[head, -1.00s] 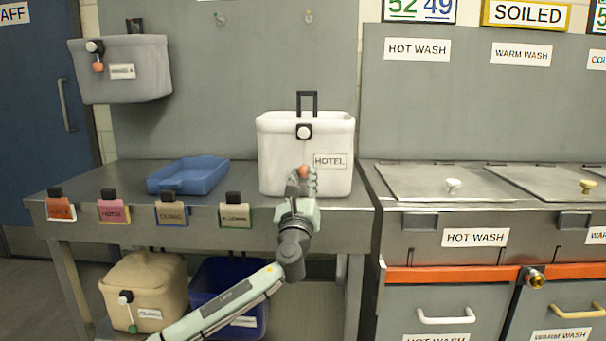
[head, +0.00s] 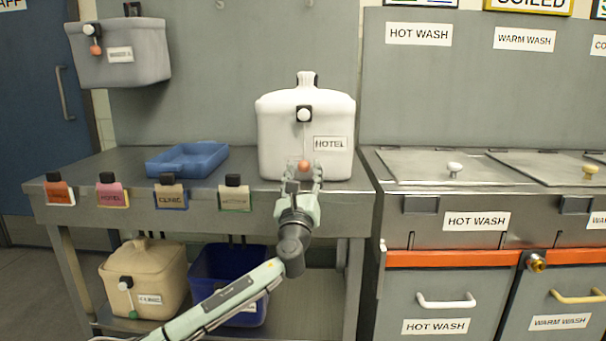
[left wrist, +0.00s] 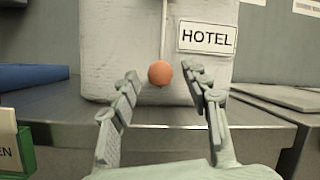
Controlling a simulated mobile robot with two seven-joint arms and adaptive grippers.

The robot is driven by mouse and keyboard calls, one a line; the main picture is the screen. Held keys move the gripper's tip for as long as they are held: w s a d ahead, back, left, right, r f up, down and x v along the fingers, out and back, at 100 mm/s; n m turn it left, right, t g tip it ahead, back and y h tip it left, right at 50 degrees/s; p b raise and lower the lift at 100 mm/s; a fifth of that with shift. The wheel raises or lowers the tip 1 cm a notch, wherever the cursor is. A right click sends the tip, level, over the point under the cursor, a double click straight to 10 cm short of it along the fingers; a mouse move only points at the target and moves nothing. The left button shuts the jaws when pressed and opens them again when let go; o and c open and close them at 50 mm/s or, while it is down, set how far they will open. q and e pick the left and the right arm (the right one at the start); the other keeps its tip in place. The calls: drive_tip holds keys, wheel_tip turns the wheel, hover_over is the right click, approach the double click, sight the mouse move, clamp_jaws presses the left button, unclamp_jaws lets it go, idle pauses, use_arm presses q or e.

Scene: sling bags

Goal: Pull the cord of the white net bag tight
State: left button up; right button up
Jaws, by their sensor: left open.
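The white bag (head: 280,135) labelled HOTEL stands upright on the metal bench. Its top is drawn in to a raised neck (head: 306,80) with a dark piece beside it. A white round toggle (head: 304,115) in a black holder sits on its front, and a cord hangs from it to an orange ball (head: 304,165). My left gripper (head: 303,176) is open just in front of and below the ball. In the left wrist view the ball (left wrist: 160,73) shows beyond the spread fingertips (left wrist: 160,78), apart from both fingers. My right gripper is out of view.
A blue tray (head: 188,160) lies left of the bag. Several tag cards (head: 172,194) hang on the bench's front edge. A grey bag (head: 120,55) hangs upper left. A tan bag (head: 145,280) and a blue bin (head: 232,275) sit below. Wash hatches (head: 430,168) are at right.

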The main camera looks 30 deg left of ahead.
use_arm(q)
drive_tip(key=v, duration=1.2)
drive_tip(key=s+f+n+g+h+p, duration=0.1)
drive_tip(key=s+f+n+g, duration=0.2)
drive_tip(key=f, duration=0.5)
drive_tip(key=s+f+n+g+h, duration=0.1)
drive_tip(key=s+f+n+g, duration=0.15)
drive_tip(key=f+n, duration=0.35)
drive_tip(key=s+f+n+g+h+p, duration=0.1)
drive_tip(key=s+f+n+g, duration=0.2)
drive_tip(key=f, duration=0.6)
drive_tip(key=s+d+f+n+g+h, duration=0.2)
drive_tip(key=s+d+f+n, duration=0.1)
drive_tip(key=s+f, duration=0.3)
drive_tip(key=s+d+f+n+g+h+p, duration=0.1)
drive_tip(key=s+d+f+n+g+h, duration=0.1)
drive_tip(key=s+f+n, duration=0.4)
drive_tip(key=s+d+f+n+g+h, duration=0.2)
drive_tip(key=s+d+f+n+g, duration=0.2)
drive_tip(key=s+d+f, duration=0.1)
drive_tip(key=shift+s+d+f+p, duration=0.2)
drive_tip(key=shift+s+f+p, duration=0.1)
drive_tip(key=shift+s+f, duration=0.55)
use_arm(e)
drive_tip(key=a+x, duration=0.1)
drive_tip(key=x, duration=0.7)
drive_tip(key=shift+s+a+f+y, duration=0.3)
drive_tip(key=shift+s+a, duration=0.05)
